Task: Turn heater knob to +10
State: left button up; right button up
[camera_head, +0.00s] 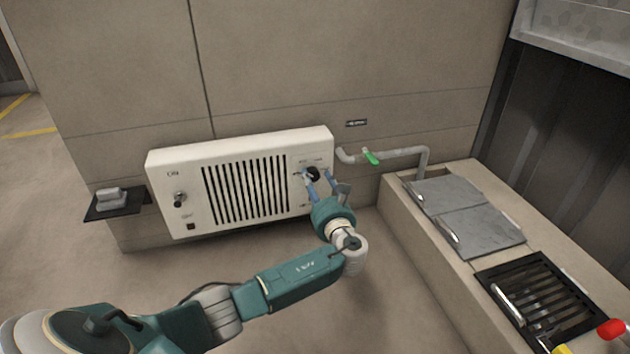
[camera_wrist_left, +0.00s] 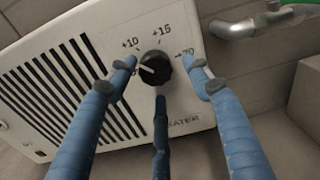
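The heater (camera_head: 160,205) is a white box on the wall with a dark slatted grille. Its black round knob (camera_wrist_left: 155,68) sits on the right part of the front; it also shows in the head view (camera_head: 313,174). In the left wrist view the knob's white line points left, below the +10 mark (camera_wrist_left: 130,42). A label by the line is partly hidden by a finger. My left gripper (camera_wrist_left: 158,76) has its blue fingers spread around the knob, with visible gaps; in the head view it (camera_head: 318,182) is at the heater's right end. My right gripper is not in view.
A small switch (camera_head: 179,198) is on the heater's left part. A pipe with a green handle (camera_head: 370,157) is to the right, above a concrete ledge (camera_head: 400,215) with metal covers (camera_head: 470,220). A dark wall shelf (camera_head: 110,208) holds a grey item at the left.

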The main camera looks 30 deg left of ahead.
pick_arm(q)
jog(key=shift+r, duration=0.2)
jog(key=v, duration=1.2)
jog(key=shift+w, duration=0.1)
jog(key=w+a+b, duration=0.1)
jog(key=w+a, duration=0.1)
jog(key=a, duration=0.1)
jog(key=w+a+n, duration=0.1)
jog(key=w+a, duration=0.1)
jog(key=w, duration=0.1)
jog(key=w+a+n+b, duration=0.1)
jog(key=w+a, duration=0.1)
jog(key=a, duration=0.1)
jog(key=shift+w+a+f+b, duration=0.2)
jog(key=shift+a+b, duration=0.1)
jog(key=shift+a, duration=0.05)
jog(key=shift+w+a+r, duration=0.2)
jog(key=shift+w+a, duration=0.25)
jog(key=shift+a, duration=0.1)
